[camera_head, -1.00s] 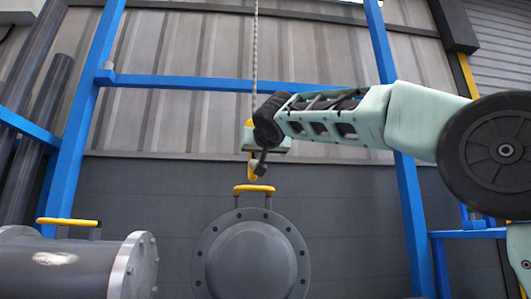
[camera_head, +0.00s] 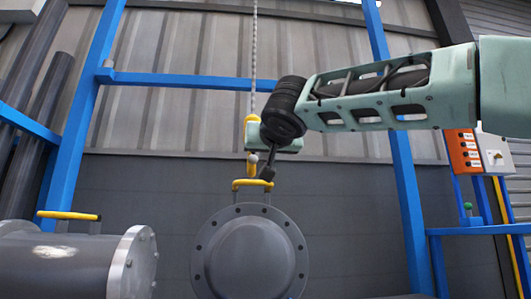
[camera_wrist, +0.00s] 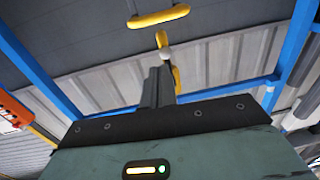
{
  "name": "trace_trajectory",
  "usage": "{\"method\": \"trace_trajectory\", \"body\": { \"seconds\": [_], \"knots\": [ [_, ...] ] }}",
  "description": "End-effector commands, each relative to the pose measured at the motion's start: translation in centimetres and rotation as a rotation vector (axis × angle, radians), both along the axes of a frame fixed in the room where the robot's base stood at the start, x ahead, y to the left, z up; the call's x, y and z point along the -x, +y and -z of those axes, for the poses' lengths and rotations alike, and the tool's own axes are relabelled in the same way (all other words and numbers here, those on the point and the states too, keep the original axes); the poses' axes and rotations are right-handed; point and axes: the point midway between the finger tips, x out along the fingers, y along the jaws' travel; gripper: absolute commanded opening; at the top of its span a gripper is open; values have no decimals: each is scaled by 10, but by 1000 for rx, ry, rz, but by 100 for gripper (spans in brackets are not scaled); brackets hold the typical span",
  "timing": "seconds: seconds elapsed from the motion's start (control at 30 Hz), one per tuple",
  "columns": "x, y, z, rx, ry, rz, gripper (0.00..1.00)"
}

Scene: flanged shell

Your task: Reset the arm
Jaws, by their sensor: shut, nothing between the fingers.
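My gripper (camera_head: 266,173) is dark and slim, and its fingers are shut and empty. It points down beside the yellow hoist hook (camera_head: 252,163), on the hook's right in the head view; I cannot tell whether they touch. The grey round flanged shell (camera_head: 250,258) stands below, with a yellow handle (camera_head: 253,184) on top. In the wrist view, my gripper's fingers (camera_wrist: 159,84) partly cover the hook (camera_wrist: 164,42), and the handle (camera_wrist: 158,17) lies beyond it. A small gap shows there between hook and handle.
A chain (camera_head: 254,60) runs up from the hook. A blue frame (camera_head: 190,80) stands behind, with posts on both sides. A grey flanged cylinder (camera_head: 70,262) with a yellow handle lies at the lower left. An orange control box (camera_head: 463,152) is at the right.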

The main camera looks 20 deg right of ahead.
Motion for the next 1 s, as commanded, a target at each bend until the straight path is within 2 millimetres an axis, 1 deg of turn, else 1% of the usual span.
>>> {"method": "trace_trajectory", "body": {
  "seconds": [0.47,0.57,0.67,0.77,0.8,0.87,0.9,0.97,1.0],
  "knots": [
    [-1,1,0,1,4,-1,0],
    [-3,10,12,15,57,-23,0],
    [-4,31,47,50,190,-76,0],
    [7,60,102,106,390,-162,0],
    [17,72,127,132,477,-202,0],
    [35,86,164,168,606,-262,0],
    [51,94,188,191,689,-302,0],
    [78,104,221,225,813,-364,0],
    [98,108,241,244,893,-403,0]
  ]
}}
